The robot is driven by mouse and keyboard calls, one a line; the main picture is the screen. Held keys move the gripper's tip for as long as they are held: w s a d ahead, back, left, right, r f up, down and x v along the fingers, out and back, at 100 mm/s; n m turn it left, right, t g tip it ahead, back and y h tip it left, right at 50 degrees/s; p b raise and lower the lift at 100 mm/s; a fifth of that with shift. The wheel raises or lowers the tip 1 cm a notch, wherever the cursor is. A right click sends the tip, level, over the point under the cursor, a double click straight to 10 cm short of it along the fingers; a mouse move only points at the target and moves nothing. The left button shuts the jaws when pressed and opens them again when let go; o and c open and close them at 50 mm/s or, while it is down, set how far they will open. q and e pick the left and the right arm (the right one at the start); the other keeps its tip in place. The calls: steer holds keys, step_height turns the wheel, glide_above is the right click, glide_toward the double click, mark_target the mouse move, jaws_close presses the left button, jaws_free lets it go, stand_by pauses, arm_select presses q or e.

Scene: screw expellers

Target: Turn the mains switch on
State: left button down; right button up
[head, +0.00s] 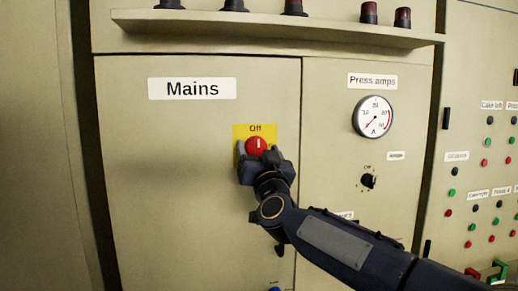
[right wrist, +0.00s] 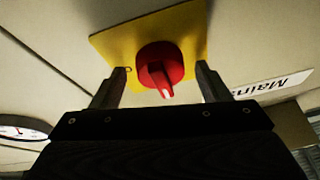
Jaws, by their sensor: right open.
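The mains switch (head: 256,146) is a red round knob on a yellow plate (head: 241,131) marked "Off" at its top, on the cabinet door under the "Mains" label (head: 192,88). A white mark on the knob points up. My right gripper (head: 257,151) is at the knob and hides the lower part of the plate. In the right wrist view the knob (right wrist: 160,66) lies between the two open fingers (right wrist: 158,80), with a gap on each side. I cannot tell how deep the fingers reach around it. My left gripper is not in view.
To the right are a "Press amps" gauge (head: 374,117) and a small black knob (head: 368,181). A panel with red and green buttons (head: 484,162) stands at far right. A shelf (head: 280,27) with several dark and red lamps juts out above.

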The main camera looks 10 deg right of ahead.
steer(key=c, duration=1.4)
steer(key=shift+o, duration=0.2)
steer(key=shift+m, duration=0.5)
steer(key=m+h, duration=0.1)
steer(key=m, duration=0.1)
steer(key=m+h+p, duration=0.1)
steer(key=m+h, duration=0.1)
steer(key=m, duration=0.1)
steer(key=shift+a+r+m+g, duration=0.1)
steer(key=shift+a+m+g, duration=0.1)
steer(key=shift+m+g, duration=0.1)
steer(key=m+h+p, duration=0.1)
steer(key=m, duration=0.2)
steer(key=m+g+h+p, duration=0.1)
steer(key=m, duration=0.2)
steer(key=shift+a+r+h, duration=0.1)
steer(key=shift+h, duration=0.3)
steer(key=m+g+p, duration=0.1)
steer(key=m, duration=0.2)
steer(key=m+g+h+p, duration=0.1)
steer(key=m, duration=0.2)
steer(key=shift+a+r, duration=0.1)
steer(key=shift+m+g+p, duration=0.8)
steer(key=shift+m, duration=1)
